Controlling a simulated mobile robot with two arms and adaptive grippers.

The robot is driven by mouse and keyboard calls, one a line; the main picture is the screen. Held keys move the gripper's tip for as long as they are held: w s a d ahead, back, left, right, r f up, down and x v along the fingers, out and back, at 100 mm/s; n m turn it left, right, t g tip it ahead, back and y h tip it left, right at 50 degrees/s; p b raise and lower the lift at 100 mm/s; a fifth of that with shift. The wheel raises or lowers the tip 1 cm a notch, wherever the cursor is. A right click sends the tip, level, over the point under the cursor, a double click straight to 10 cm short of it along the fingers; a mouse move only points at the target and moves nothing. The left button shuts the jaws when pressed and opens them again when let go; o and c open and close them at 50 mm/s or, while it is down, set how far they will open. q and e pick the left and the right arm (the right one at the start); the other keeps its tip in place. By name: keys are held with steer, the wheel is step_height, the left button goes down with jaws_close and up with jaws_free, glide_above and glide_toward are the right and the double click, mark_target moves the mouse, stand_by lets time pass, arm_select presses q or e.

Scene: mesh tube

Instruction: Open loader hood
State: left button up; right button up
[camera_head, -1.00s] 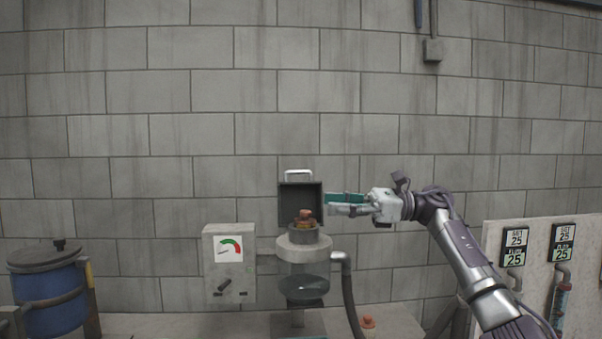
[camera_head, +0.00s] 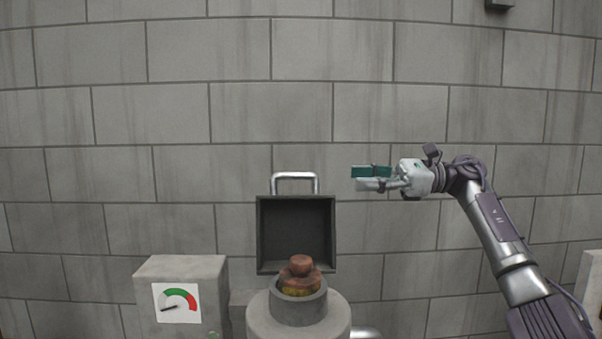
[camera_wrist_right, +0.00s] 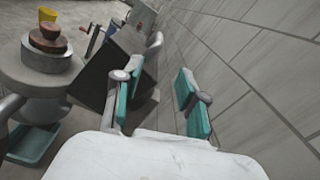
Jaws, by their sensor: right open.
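The loader hood (camera_head: 296,230) is a dark, open-faced box standing raised behind the loader's round neck (camera_head: 298,308), its hollow side facing me. A metal handle (camera_head: 295,176) rises from its top edge. The hood also shows in the right wrist view (camera_wrist_right: 108,72), left of the fingers. My right gripper (camera_head: 360,178) is open and empty, to the right of the handle at about its height and apart from it. Its two teal-padded fingers are spread in the right wrist view (camera_wrist_right: 160,97). My left gripper is not in view.
A rusty brown stepped plug (camera_head: 300,275) sits in the neck's collar. A grey gauge box (camera_head: 182,290) stands to the left. The block wall (camera_head: 300,110) is behind everything. A teal tray (camera_wrist_right: 35,145) and a yellow container (camera_wrist_right: 70,18) show in the right wrist view.

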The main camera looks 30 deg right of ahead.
mark_target(308, 176)
steer(key=p+x, duration=0.1)
steer(key=x, duration=0.3)
steer(key=p+x, duration=0.1)
steer(key=x, duration=0.3)
steer(key=p+x, duration=0.1)
steer(key=x, duration=0.4)
steer(key=shift+s+a+r, duration=0.15)
steer(key=shift+a+r, duration=0.05)
steer(key=shift+r, duration=0.1)
steer(key=shift+w+a+f+p, duration=0.1)
steer(key=shift+w+a+p, duration=0.15)
steer(key=shift+a+p, duration=0.1)
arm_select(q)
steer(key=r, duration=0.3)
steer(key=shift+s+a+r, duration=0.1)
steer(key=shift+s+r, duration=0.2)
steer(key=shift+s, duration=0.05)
arm_select(e)
steer(key=shift+d, duration=0.1)
steer(key=shift+s, duration=0.1)
jaws_close()
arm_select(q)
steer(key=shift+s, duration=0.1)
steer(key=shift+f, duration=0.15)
